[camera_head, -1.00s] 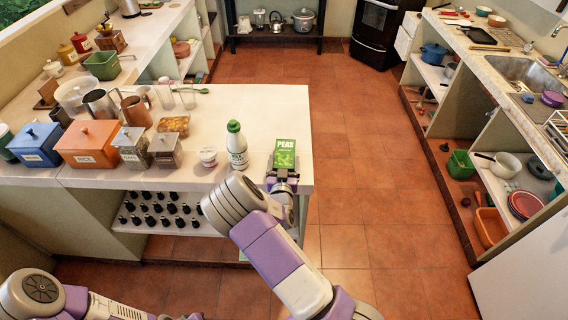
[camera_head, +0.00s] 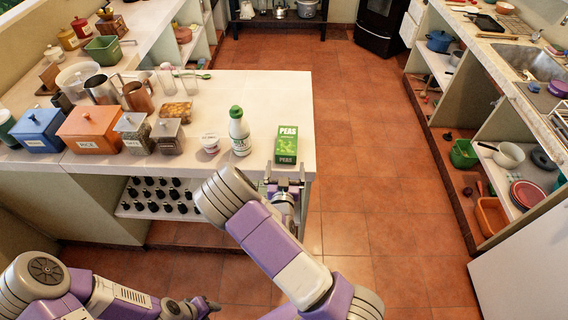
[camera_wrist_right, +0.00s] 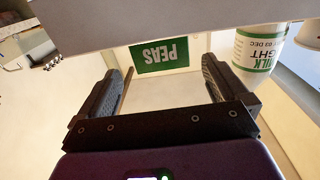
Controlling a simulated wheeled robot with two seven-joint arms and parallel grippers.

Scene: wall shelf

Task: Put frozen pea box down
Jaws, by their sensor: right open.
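The green frozen pea box (camera_head: 287,144) stands upright on the white counter (camera_head: 262,98) near its right front corner. It also shows in the right wrist view (camera_wrist_right: 160,56), upside down in the picture, beyond the fingertips. My right gripper (camera_head: 286,176) is open and empty, just in front of the box and apart from it. In the right wrist view its two dark fingers (camera_wrist_right: 160,80) are spread wide with nothing between them. My left arm shows at the lower left of the head view; its gripper (camera_head: 208,304) is low and partly hidden, and its jaws cannot be made out.
A white milk bottle with a green cap (camera_head: 239,131) stands just left of the box, with a small white cup (camera_head: 210,143) beside it. Canisters and jugs crowd the counter's left part. The counter behind the box is clear. Dark bottles (camera_head: 160,195) fill the shelf below.

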